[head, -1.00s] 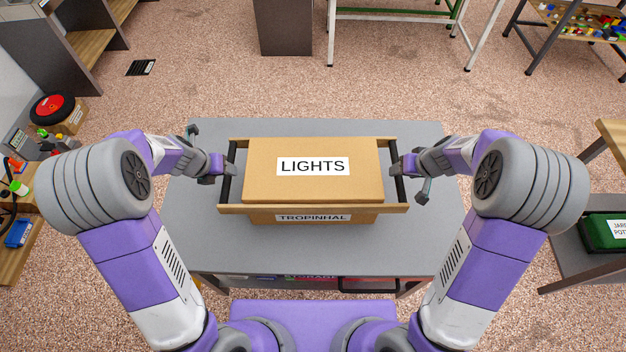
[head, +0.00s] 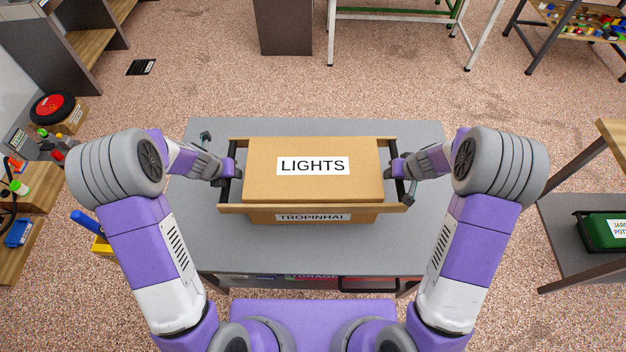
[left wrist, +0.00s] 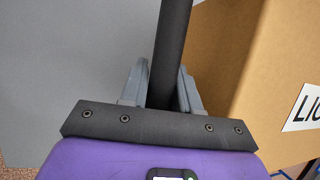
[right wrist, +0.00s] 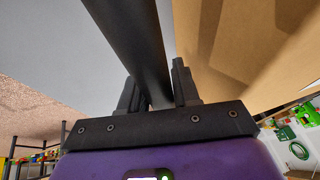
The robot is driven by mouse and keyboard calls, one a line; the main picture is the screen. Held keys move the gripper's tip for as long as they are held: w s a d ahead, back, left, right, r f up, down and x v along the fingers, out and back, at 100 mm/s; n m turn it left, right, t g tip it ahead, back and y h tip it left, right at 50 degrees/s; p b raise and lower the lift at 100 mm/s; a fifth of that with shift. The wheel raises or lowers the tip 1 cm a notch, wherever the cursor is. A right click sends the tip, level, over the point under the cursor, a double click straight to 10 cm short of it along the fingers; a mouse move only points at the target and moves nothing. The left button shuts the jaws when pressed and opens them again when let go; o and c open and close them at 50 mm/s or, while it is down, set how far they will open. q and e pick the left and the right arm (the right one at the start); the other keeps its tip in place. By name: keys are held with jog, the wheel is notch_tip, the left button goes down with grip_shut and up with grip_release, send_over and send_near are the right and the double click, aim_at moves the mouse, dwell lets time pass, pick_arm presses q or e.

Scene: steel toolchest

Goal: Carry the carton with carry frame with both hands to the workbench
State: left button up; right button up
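The brown carton (head: 313,186), labelled LIGHTS on top and TROPINHAL on its front, sits level on a grey-topped table. A carry frame (head: 312,209) with wooden rails and black end bars surrounds it. My left gripper (head: 230,172) is at the left end bar; in the left wrist view its fingers (left wrist: 163,88) lie against both sides of the black bar (left wrist: 172,40). My right gripper (head: 396,170) is at the right end bar; in the right wrist view its fingers (right wrist: 158,88) likewise close around the bar (right wrist: 130,35). I cannot tell which surface is the workbench.
The grey table (head: 310,126) has free room around the carton. A shelf with a green crate (head: 606,231) is at right. Open floor lies between.

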pick_arm(q)
grip_shut()
pick_arm(e)
grip_shut()
pick_arm(q)
jog(key=shift+r, duration=0.1)
pick_arm(e)
jog(key=shift+r, duration=0.1)
dwell(0.6)
